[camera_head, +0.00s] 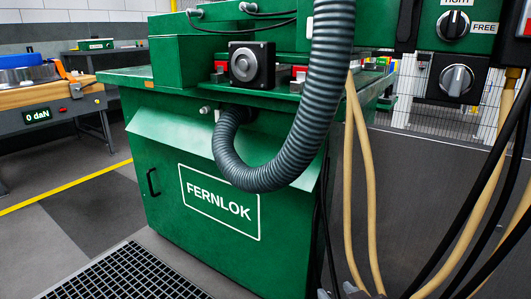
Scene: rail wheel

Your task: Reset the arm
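Only a small grey part of my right gripper (340,293) shows at the bottom edge, right of the green machine's base. Most of it is cut off by the frame, and I cannot tell if its fingers are open or shut. No held thing is visible there. My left gripper is not in view. The green FERNLOK machine (165,215) stands in the middle. A thick grey ribbed hose (300,135) loops down across its front.
Tan hoses (362,180) and black cables (485,175) hang at the right, near my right gripper. A green control panel (470,45) with knobs is at the upper right. A workbench (40,97) stands at the left. A floor grate (125,275) lies in front.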

